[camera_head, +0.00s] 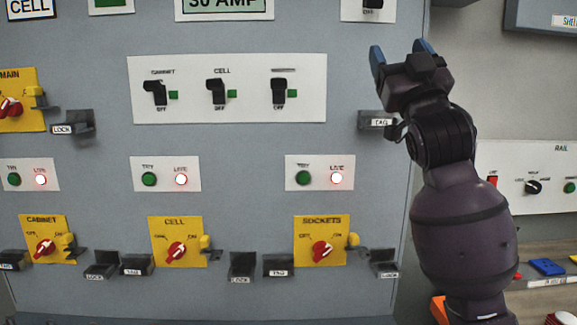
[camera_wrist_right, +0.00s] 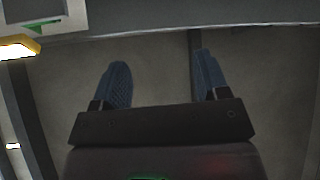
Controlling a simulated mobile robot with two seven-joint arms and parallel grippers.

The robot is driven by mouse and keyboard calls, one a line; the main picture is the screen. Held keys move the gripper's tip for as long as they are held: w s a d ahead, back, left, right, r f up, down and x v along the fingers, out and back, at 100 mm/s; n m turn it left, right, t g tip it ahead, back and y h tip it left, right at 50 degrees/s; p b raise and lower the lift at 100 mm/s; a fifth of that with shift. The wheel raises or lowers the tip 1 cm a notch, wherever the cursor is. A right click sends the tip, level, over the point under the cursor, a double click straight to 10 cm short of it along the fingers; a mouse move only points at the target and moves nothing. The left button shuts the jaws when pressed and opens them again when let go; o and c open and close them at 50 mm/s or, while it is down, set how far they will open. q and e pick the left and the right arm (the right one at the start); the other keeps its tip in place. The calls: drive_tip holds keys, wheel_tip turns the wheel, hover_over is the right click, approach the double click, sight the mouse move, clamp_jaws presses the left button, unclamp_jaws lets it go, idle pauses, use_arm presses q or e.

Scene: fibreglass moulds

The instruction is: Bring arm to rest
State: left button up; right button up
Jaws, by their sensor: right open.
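My right arm (camera_head: 460,220) stands raised in front of the right edge of the grey panel (camera_head: 90,140). My right gripper (camera_head: 400,58) points up, its two blue fingers apart with nothing between them. In the right wrist view the gripper (camera_wrist_right: 158,85) also shows open and empty, with a plain grey surface beyond the fingers. My left gripper is not in the head view.
The panel carries black toggle switches (camera_head: 216,92), lit red lamps (camera_head: 181,179) and yellow-plated red rotary switches (camera_head: 177,252). Small black holders marked LOCK and TAG (camera_head: 376,121) jut out. At right are a RAIL panel (camera_head: 540,160) and a shelf with a blue item (camera_head: 547,267).

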wheel_tip(320, 180, down, 33)
drive_tip(key=w+d+g+h, duration=0.1)
drive_tip(key=d+g+h, duration=0.15)
drive_tip(key=g, duration=0.35)
drive_tip(key=s+d+f+m+g, duration=0.15)
drive_tip(key=s+f, duration=0.35)
drive_tip(key=f, duration=0.6)
drive_tip(key=s+d+f+m+g, duration=0.15)
drive_tip(key=s+f, duration=0.25)
drive_tip(key=f, duration=0.6)
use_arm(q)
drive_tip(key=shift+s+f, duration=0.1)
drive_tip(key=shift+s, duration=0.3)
use_arm(e)
drive_tip(key=s+d+f+g+h, duration=0.1)
drive_tip(key=s+d+f+g, duration=0.1)
drive_tip(key=s+f, duration=0.8)
drive_tip(key=s+d+f+m+g+h, duration=0.1)
drive_tip(key=s+f+g, duration=0.3)
drive_tip(key=s+f, duration=0.6)
drive_tip(key=s+d+h, duration=0.1)
drive_tip(key=s, duration=0.3)
drive_tip(key=shift+g, duration=0.4)
